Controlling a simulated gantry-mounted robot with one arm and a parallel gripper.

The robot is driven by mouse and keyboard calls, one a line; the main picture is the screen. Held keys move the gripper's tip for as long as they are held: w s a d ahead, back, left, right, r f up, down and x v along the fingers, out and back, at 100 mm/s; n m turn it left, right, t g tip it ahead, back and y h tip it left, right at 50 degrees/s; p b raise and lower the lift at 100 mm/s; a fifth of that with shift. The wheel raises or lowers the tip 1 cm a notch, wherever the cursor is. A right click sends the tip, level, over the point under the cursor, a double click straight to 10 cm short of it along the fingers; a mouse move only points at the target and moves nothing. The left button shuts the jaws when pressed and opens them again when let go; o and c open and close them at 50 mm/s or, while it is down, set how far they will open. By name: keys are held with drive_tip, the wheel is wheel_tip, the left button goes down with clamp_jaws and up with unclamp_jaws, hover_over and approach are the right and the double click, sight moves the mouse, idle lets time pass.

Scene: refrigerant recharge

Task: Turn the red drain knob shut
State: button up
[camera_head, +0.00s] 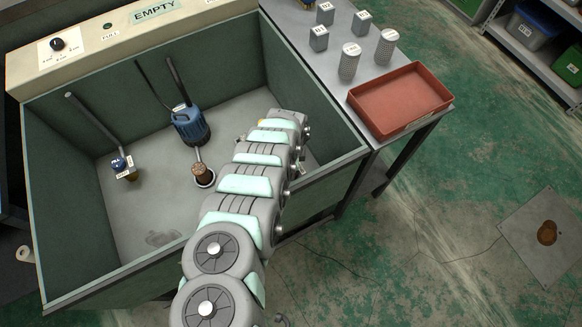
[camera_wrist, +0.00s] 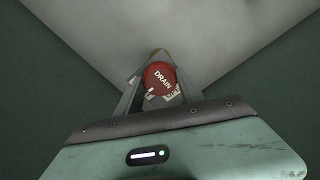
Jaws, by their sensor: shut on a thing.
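In the head view my arm reaches over the tank's right part and hides the knob and my fingertips.
The tank (camera_head: 60,190) holds a blue pump (camera_head: 190,124), a small blue-topped fitting (camera_head: 122,166) and a brown cylinder (camera_head: 200,171) on its floor. A side table at the right carries a red tray (camera_head: 400,100), two perforated cylinders and several small grey blocks.

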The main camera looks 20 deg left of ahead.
drive_tip(key=o, duration=1.4)
drive_tip(key=shift+r, duration=0.1)
wheel_tip(320, 180, up, 11)
drive_tip(key=p, duration=0.3)
drive_tip(key=shift+f+p, duration=0.2)
drive_tip(key=shift+p, duration=0.15)
